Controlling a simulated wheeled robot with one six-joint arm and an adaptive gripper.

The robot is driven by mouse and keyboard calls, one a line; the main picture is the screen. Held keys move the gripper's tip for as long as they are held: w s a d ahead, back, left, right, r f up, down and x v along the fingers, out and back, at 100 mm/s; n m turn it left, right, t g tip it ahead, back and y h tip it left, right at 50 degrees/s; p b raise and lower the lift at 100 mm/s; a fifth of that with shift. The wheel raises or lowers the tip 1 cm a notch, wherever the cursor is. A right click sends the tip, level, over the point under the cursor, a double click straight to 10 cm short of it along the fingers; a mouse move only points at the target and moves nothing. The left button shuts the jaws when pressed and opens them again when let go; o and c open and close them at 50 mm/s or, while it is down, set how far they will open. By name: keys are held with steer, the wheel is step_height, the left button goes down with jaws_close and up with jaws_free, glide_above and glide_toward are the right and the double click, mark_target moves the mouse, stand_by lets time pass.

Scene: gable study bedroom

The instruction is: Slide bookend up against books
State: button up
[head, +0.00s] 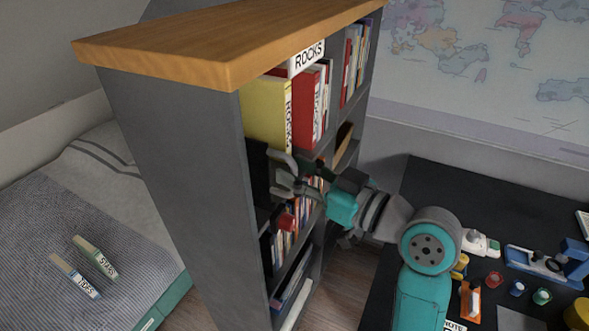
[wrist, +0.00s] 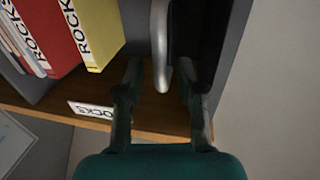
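The bookend shows as a dark upright plate (head: 258,168) at the left end of a shelf, near the grey side wall. In the wrist view its black plate (wrist: 213,38) is on the right, with a grey curved handle (wrist: 160,45) on its book side. The yellow ROCKS book (head: 266,112) ends the row; it also shows in the wrist view (wrist: 95,30), with a gap between it and the handle. My gripper (head: 283,176) reaches into the shelf from the right. In the wrist view its fingers (wrist: 160,72) are apart, either side of the handle's near end; contact is unclear.
Red books (head: 305,108) stand beyond the yellow book. A ROCKS label (wrist: 90,110) is on the shelf edge. The bookcase side wall (head: 165,190) is close to the bookend. A black desk (head: 425,185) with several small items stands at right; a bed (head: 90,220) lies left.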

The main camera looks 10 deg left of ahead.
steer(key=shift+w+a, duration=0.25)
steer(key=shift+a, duration=0.15)
jaws_close()
steer(key=shift+w, duration=0.1)
steer(key=w+d, duration=0.3)
steer(key=w, duration=0.6)
steer(key=w+d, duration=0.4)
steer(key=w, duration=0.5)
steer(key=shift+w, duration=0.25)
jaws_free()
steer(key=shift+a, duration=0.1)
